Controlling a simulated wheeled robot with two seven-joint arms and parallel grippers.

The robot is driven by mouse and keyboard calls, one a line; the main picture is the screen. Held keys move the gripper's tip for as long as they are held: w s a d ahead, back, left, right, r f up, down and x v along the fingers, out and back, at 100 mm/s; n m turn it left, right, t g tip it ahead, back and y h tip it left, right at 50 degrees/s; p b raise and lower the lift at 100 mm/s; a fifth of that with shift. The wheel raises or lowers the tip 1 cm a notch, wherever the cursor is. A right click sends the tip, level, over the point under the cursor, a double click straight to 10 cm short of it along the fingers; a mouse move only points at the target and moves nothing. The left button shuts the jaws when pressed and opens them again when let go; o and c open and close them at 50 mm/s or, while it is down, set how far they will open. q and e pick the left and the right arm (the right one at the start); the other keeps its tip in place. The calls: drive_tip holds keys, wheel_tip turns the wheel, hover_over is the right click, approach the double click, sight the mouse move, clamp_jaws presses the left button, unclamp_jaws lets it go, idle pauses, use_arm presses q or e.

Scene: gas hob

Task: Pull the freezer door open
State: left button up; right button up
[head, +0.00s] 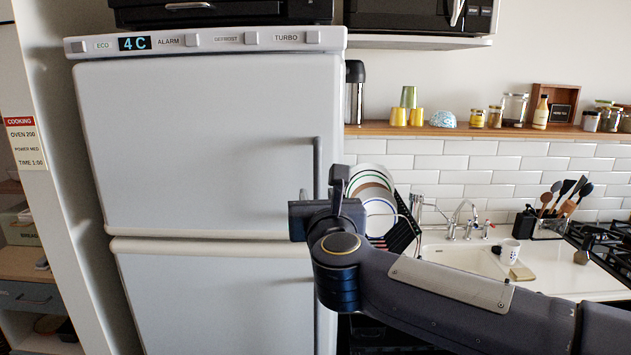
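A white fridge-freezer has a large upper door (205,145) and a lower door (215,300). Both look shut. The picture does not label which one is the freezer. A grey vertical handle (318,160) runs along the right edge of the upper door. My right gripper (321,186) is at the lower part of this handle, its fingers apart, one to each side of the handle in the picture. I cannot tell whether they touch it. My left gripper is not in view.
A control panel (205,42) tops the fridge, showing 4 C. Right of it are a rack of plates (376,205), a sink (460,260), a utensil holder (548,228) and a gas hob (612,250). A wall or panel stands close on the left.

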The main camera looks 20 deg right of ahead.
sight(315, 186)
drive_tip(key=w, duration=0.2)
drive_tip(key=w+p, duration=0.1)
drive_tip(key=w, duration=0.1)
drive_tip(key=w+d, duration=0.1)
drive_tip(key=w, duration=0.1)
drive_tip(key=shift+c, duration=0.4)
